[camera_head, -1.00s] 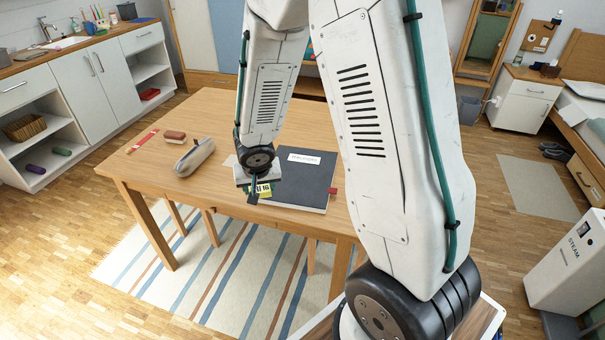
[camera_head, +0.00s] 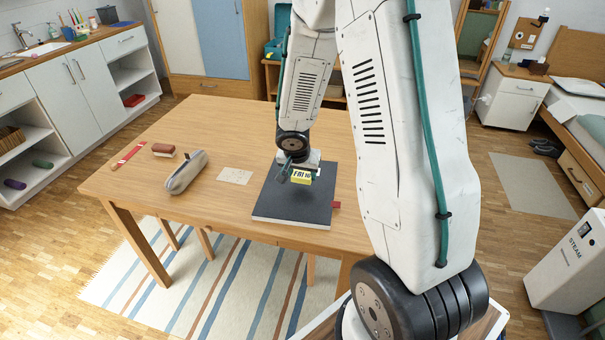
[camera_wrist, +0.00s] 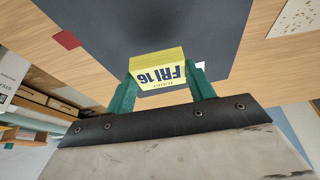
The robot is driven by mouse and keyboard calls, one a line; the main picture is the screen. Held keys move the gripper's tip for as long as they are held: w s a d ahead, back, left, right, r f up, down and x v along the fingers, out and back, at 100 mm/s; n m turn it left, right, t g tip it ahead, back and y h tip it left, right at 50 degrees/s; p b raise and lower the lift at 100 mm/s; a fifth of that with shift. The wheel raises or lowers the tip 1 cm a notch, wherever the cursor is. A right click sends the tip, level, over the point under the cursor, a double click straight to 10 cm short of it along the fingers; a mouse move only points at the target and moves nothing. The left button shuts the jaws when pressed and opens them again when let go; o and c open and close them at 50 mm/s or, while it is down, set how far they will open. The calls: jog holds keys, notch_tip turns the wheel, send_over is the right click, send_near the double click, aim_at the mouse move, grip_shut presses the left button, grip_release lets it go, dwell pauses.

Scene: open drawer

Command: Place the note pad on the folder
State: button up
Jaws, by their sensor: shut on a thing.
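The note pad (camera_head: 301,177) is a small yellow block with a label reading "FRI 16". My gripper (camera_head: 297,172) is shut on it, and the wrist view shows the pad (camera_wrist: 160,72) between the two green fingers (camera_wrist: 165,88). The folder (camera_head: 292,211) is dark grey and lies flat on the table near its right front part. The pad is over the folder in the head view, and the folder (camera_wrist: 150,25) fills much of the area behind it in the wrist view. I cannot tell the exact gap between pad and folder. The folder's white label is hidden now.
The wooden table (camera_head: 215,130) also holds a grey pencil case (camera_head: 187,172), a brown eraser (camera_head: 163,149), a red ruler-like strip (camera_head: 127,155) and a speckled flat sheet (camera_head: 235,175).

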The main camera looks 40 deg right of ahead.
aim_at(301, 175)
jog(key=shift+w+d+f, duration=0.15)
jog(key=shift+w+d, duration=0.2)
jog(key=shift+d, duration=0.05)
jog(key=shift+w+a+f, duration=0.1)
jog(key=shift+a+f, duration=0.1)
jog(key=shift+f, duration=1.45)
jog(key=shift+f, duration=0.15)
jog(key=o, duration=1)
jog(key=s+a+r+n, duration=0.1)
jog(key=s+a+r, duration=0.25)
jog(key=r, duration=0.45)
jog(key=s+a+r+n, duration=0.2)
jog(key=s+r, duration=0.3)
jog(key=r, duration=0.3)
jog(key=s+a+r+n, duration=0.1)
jog(key=s+a+r, duration=0.25)
jog(key=r, duration=0.45)
jog(key=s+a+r+n+y, duration=0.1)
jog(key=s+a+r+n, duration=0.1)
jog(key=s, duration=0.3)
jog(key=s+a+r+n+g+y, duration=0.1)
jog(key=s+a+r+n, duration=0.1)
jog(key=s, duration=0.3)
jog(key=s+a+r+n+y, duration=0.1)
jog(key=s+a+r+n, duration=0.1)
jog(key=s, duration=0.3)
jog(key=shift+a+r+n+y, duration=0.2)
jog(key=shift+a+n+y, duration=0.1)
jog(key=shift+a, duration=0.6)
